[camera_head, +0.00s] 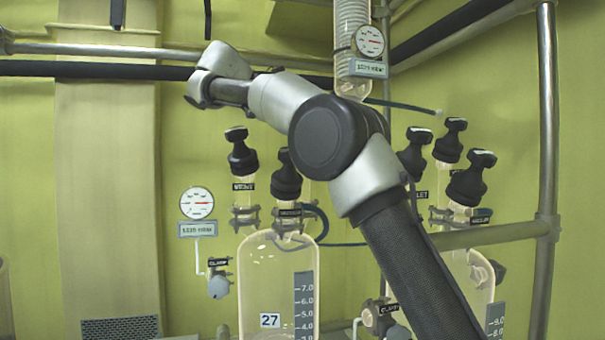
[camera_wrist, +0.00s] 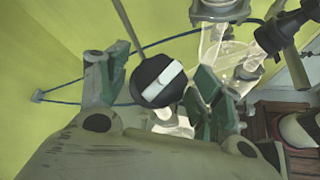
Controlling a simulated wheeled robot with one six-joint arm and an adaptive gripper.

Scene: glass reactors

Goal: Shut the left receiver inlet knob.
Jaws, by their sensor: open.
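In the head view the left receiver (camera_head: 262,262) is a clear vessel marked 27. Two black knobs stand above it, a left one (camera_head: 242,152) and a right one (camera_head: 287,177); their labels are too small to read surely. My arm crosses the space to their right and may hide another knob. My gripper (camera_wrist: 157,72) is open in the wrist view, its two green-grey fingers apart. A round black knob (camera_wrist: 148,72) with a pale bar across its top appears between the fingers. I see no finger clearly touching it. I cannot make out the fingers in the head view.
A second vessel (camera_head: 482,275) with several black knobs stands at right behind my arm. Gauges (camera_head: 197,203) and metal rails (camera_head: 545,130) surround the glassware. In the wrist view another dark knob (camera_wrist: 280,30) and glass necks (camera_wrist: 222,45) lie close at upper right.

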